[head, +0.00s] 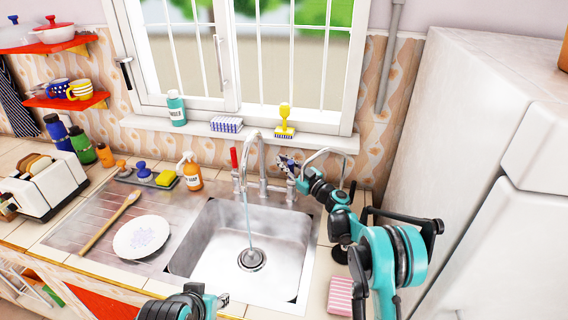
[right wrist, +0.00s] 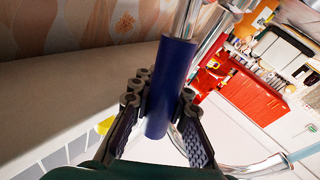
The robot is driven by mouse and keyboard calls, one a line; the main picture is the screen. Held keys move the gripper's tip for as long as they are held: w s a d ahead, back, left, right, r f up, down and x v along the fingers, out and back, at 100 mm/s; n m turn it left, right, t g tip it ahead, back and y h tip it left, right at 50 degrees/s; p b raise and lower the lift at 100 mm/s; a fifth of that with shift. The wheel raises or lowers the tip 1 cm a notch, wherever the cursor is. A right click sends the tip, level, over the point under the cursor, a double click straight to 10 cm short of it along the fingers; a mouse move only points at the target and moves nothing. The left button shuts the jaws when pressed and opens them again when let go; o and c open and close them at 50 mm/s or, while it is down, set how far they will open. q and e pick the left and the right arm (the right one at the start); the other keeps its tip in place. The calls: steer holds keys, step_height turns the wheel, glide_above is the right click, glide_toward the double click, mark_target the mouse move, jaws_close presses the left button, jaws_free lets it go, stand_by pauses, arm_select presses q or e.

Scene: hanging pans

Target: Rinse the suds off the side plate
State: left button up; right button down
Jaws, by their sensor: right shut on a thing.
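The white side plate (head: 142,237) lies on the drainboard left of the sink, with a pale patch of suds on its middle. The tap (head: 262,160) stands behind the sink (head: 205,232), and a thin stream of water (head: 248,220) falls from its spout to the drain. My right gripper (head: 288,163) is at the tap's right side. In the right wrist view its fingers are shut around a dark blue tap handle (right wrist: 172,85). The handle is mostly hidden in the head view. My left gripper (head: 222,299) is low in front of the sink; its fingers are too small to read.
A red tap handle (head: 234,160) is on the tap's left. A pink striped cloth (head: 340,296) lies right of the sink. The basin looks empty.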

steer(key=shift+s, duration=0.1)
steer(key=c, duration=1.5)
jaws_free()
steer(key=v, duration=1.2)
steer(key=shift+f, duration=0.2)
